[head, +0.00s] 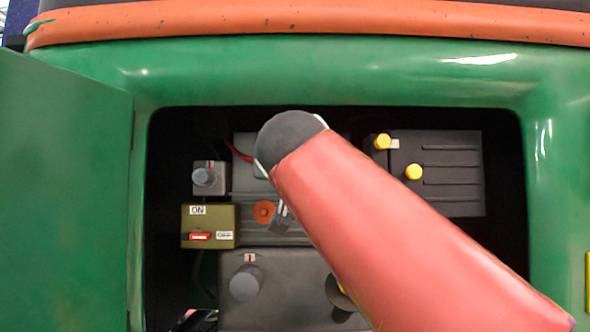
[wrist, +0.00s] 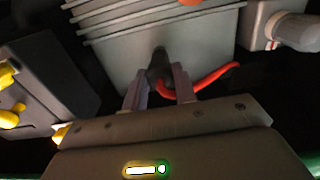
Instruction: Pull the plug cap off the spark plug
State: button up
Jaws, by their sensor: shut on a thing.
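In the wrist view my gripper (wrist: 158,82) has its two pale fingers on either side of the dark plug cap (wrist: 158,62), and it is shut on it. A red lead (wrist: 213,78) runs from the cap toward the right. The cap lies against the grey finned engine block (wrist: 105,42). The spark plug itself is hidden, so I cannot tell whether the cap still sits on it. In the head view my arm covers the cap and gripper; only a piece of the red lead (head: 238,152) shows left of the arm.
The bay holds a battery with yellow caps (head: 450,165) at right, an ON/OFF switch box (head: 208,226) at left, an orange knob (head: 264,212) and a grey knob (head: 204,177). A larger grey unit (head: 290,290) is below. A green door (head: 65,190) stands open at left.

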jog(key=shift+s+a+b, duration=0.1)
jog(key=shift+s+b, duration=0.45)
jog(key=shift+s, duration=1.25)
jog(key=shift+f, duration=0.15)
